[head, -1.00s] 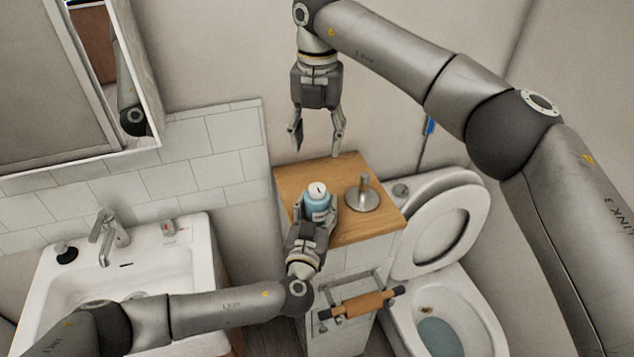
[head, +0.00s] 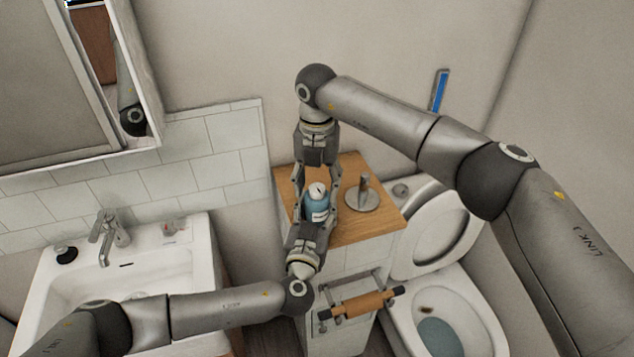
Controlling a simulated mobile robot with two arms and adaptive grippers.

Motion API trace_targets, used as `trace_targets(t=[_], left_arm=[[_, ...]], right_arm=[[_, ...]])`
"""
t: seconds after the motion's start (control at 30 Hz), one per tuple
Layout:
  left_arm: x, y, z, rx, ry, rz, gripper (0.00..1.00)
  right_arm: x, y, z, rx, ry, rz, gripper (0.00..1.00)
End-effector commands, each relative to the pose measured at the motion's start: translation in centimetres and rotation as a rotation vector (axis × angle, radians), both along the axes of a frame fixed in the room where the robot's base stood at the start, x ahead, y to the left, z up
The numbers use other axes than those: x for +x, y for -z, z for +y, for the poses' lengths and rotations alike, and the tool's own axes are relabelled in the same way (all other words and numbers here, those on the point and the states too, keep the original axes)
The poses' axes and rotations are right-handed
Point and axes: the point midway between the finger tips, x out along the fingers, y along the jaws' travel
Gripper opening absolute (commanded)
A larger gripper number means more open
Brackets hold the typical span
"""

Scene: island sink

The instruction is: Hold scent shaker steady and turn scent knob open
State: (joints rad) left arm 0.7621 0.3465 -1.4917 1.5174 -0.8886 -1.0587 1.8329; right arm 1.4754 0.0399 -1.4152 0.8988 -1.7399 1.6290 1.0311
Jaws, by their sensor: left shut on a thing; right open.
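The scent shaker (head: 317,207) is a small light-blue bottle standing upright on the wooden cabinet top. The scent knob (head: 317,190) is its white cap with a dark mark on top. My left gripper (head: 314,220) is shut on the shaker's body from the front. My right gripper (head: 317,193) comes down from above and behind. It is open, with one finger on each side of the knob. I cannot tell whether those fingers touch it.
A round metal stand with a post (head: 362,198) is on the wooden top (head: 353,233), just right of the shaker. A toilet (head: 440,250) is at the right, a sink (head: 130,262) at the left. A paper-roll holder (head: 362,303) is on the cabinet front.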

Motion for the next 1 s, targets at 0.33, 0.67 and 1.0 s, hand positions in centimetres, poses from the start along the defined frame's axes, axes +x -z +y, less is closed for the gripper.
trace_targets(t=[0.33,0.67,1.0], left_arm=[[-0.01,0.03,-0.02,0.000,0.000,0.001,0.21],[-0.01,0.03,0.00,0.000,0.000,0.001,0.21],[-0.01,0.04,0.01,0.000,0.000,0.001,0.21]], right_arm=[[0.01,-0.02,-0.03,-0.001,0.000,0.000,0.29],[0.02,-0.04,-0.04,-0.001,-0.007,0.000,0.08],[0.03,-0.06,-0.08,-0.002,-0.147,-0.001,0.08]])
